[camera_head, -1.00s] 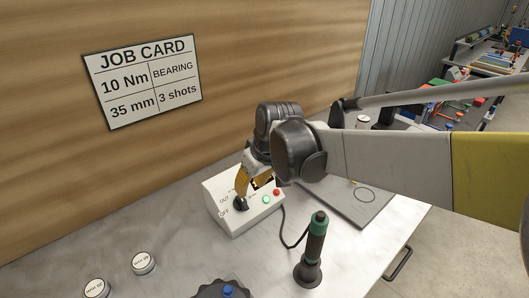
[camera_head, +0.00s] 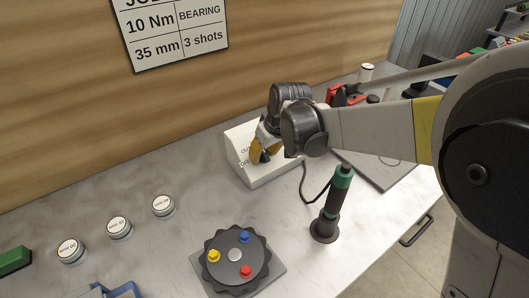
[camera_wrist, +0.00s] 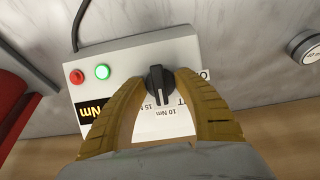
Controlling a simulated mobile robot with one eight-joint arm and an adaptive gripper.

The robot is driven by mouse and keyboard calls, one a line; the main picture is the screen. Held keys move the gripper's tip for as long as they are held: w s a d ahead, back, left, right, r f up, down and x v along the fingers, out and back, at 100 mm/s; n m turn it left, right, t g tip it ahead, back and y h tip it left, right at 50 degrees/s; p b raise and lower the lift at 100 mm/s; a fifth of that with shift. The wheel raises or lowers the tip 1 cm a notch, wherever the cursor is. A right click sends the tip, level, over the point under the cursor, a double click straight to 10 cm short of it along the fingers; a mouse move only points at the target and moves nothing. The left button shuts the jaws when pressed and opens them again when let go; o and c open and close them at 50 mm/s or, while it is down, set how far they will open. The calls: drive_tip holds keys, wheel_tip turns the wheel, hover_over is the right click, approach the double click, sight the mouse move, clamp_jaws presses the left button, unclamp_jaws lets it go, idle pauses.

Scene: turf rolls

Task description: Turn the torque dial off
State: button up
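The torque control box (camera_head: 271,179) is pale and sloped, standing on the bench below my gripper (camera_head: 263,153). In the wrist view, its black torque dial (camera_wrist: 158,86) has a white pointer line directed toward the bottom of the picture, near the printed Nm labels. My gripper's yellow fingers (camera_wrist: 160,79) are open, with the dial between the fingertips. I cannot tell whether either finger touches it. The box (camera_wrist: 130,52) also carries a lit green light (camera_wrist: 102,72), a red button (camera_wrist: 77,77) and a yellow-on-black Nm display (camera_wrist: 94,109), partly hidden by a finger. The head view hides most of the dial.
A green-topped black screwdriver (camera_head: 332,205) stands right of the box on a cable. A dark round fixture (camera_head: 236,257) with coloured knobs sits in front. Several round white-topped pots (camera_head: 119,227) stand left. A job card (camera_head: 176,30) reads 10 Nm.

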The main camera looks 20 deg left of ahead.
clamp_jaws()
drive_tip(key=shift+n, duration=0.3)
drive_tip(key=n+t, duration=0.1)
drive_tip(key=n, duration=0.2)
drive_tip(key=shift+s+h+p, duration=0.1)
drive_tip(key=shift+h+p, duration=0.2)
drive_tip(key=shift+h, duration=0.1)
drive_tip(key=n+t, duration=0.1)
drive_tip(key=n, duration=0.3)
drive_tip(key=shift+t, duration=0.4)
drive_tip(key=n+t+b, duration=0.1)
drive_tip(key=n, duration=0.3)
drive_tip(key=shift+f, duration=0.1)
drive_tip(key=shift+n+t+y+b, duration=0.5)
drive_tip(key=shift+n+t, duration=0.3)
drive_tip(key=shift+n, duration=1.5)
